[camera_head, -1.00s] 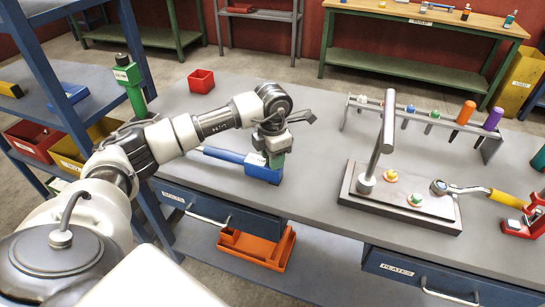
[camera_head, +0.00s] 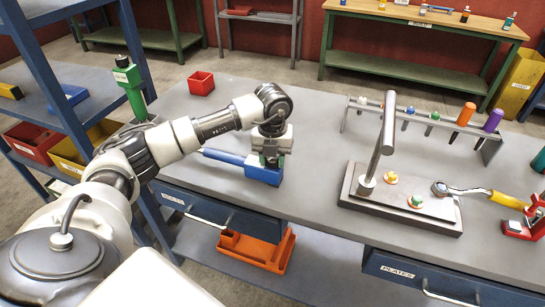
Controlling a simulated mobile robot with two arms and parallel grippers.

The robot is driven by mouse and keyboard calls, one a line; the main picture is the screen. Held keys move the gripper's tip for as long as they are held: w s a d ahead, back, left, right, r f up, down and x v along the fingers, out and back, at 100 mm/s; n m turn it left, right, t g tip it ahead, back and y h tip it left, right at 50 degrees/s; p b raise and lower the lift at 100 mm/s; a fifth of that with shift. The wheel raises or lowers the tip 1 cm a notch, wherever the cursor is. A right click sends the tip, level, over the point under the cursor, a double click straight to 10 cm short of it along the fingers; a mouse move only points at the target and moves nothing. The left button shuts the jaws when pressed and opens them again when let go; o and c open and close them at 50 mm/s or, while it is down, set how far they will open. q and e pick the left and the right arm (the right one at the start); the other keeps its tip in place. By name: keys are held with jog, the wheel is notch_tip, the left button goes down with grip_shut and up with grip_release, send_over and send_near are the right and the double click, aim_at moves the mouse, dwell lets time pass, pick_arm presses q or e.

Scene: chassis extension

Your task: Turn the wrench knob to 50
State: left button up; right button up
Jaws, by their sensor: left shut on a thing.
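A blue tool (camera_head: 229,157) lies on the grey workbench, with a slim bar at its left and a wide blue block at its right end. My left gripper (camera_head: 271,160) points down over that block. It is shut on a small green piece there, which looks like the wrench knob but is mostly hidden by the fingers. No scale or number is readable. A yellow-handled wrench (camera_head: 478,192) lies at the right, its round head near the steel plate and its handle near a red stand (camera_head: 522,228). My right gripper is out of view.
A dark plate (camera_head: 370,200) with a bent steel post (camera_head: 381,145) stands right of the gripper. Behind it is a rack (camera_head: 487,148) of several coloured tools. A red bin (camera_head: 201,83) sits at the back left. The bench (camera_head: 320,205) between gripper and plate is clear.

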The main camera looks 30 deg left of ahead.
pick_arm(q)
jog(key=n, duration=0.5)
dwell(0.6)
jog(key=o, duration=0.9)
jog(key=shift+o, duration=0.2)
notch_tip(320, 180, up, 11)
jog(key=shift+b, duration=0.4)
jog(key=shift+f, duration=0.1)
